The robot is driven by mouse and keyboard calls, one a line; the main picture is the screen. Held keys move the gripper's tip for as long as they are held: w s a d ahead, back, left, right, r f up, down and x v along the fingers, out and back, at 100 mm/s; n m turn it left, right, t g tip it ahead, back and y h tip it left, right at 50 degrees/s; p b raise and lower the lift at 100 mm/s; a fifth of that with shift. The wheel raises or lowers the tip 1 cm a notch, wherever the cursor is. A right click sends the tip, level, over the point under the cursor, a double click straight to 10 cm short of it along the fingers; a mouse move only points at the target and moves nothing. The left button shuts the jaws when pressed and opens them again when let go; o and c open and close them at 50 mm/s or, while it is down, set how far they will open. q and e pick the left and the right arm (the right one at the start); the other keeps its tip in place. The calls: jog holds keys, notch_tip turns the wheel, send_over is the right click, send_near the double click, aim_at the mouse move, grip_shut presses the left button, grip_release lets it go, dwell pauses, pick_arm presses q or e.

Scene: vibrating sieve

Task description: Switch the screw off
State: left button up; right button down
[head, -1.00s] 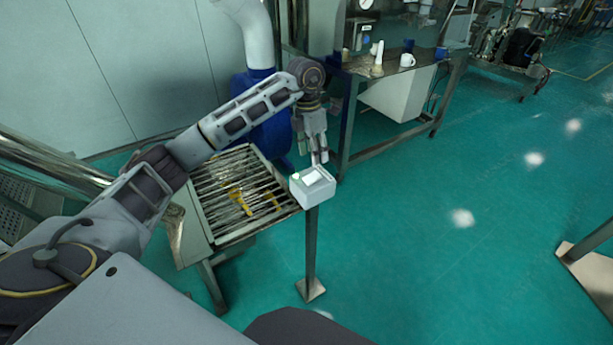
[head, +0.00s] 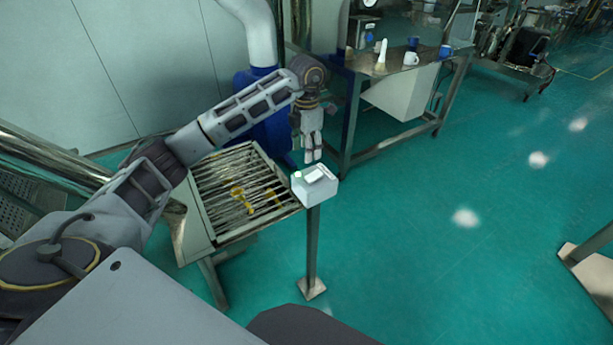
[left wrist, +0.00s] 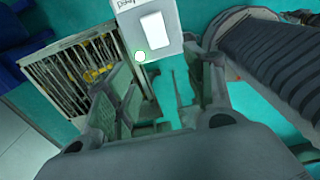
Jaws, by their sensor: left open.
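A white switch box (head: 317,192) stands on top of a thin metal post beside the slatted sieve. On its face are a white rocker (head: 315,174) and a small round light at the corner. In the left wrist view the box (left wrist: 172,38) is at the top, with the rocker (left wrist: 153,30) and the light (left wrist: 140,56), which looks pale with a green rim. My left gripper (head: 313,157) is open and empty, just behind and above the box. In the left wrist view its fingers (left wrist: 165,88) are apart. My right gripper is not in view.
The slatted sieve (head: 243,195) with yellow pieces in it is left of the post. A blue machine (head: 270,135) stands behind it. A metal table with cups (head: 410,58) is at the back.

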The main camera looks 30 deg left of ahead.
aim_at(307, 180)
pick_arm(q)
jog(key=shift+f+p, duration=0.85)
jog(key=shift+f, duration=5.1)
jog(key=c, duration=1)
